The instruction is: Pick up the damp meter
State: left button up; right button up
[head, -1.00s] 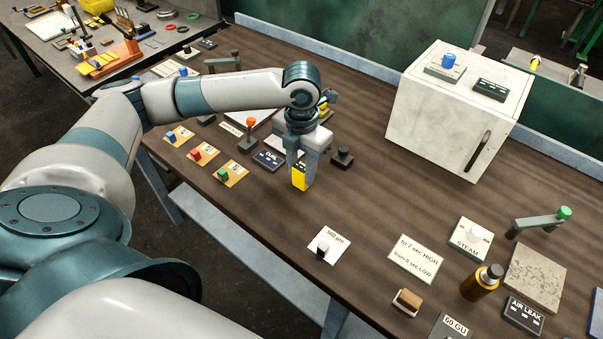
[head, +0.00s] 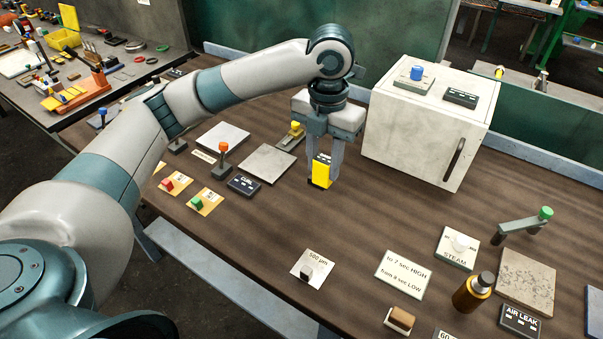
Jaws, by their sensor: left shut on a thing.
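The damp meter (head: 321,172) is a small yellow block with a dark top face, in the middle of the head view. My left gripper (head: 322,165) points down with its two fingers on either side of the meter and is shut on it. The meter seems to be held upright above the brown table (head: 350,230); the exact gap under it is hard to judge. My right gripper is not in view.
A white cabinet (head: 415,135) stands right of my left gripper, with a blue-knobbed box (head: 416,80) on top. The table between card and cabinet is clear.

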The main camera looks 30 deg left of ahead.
pick_arm(q)
jog(key=shift+w+d+r, duration=0.4)
jog(key=shift+d+r, duration=0.15)
jog(key=shift+d, duration=0.25)
dwell(0.4)
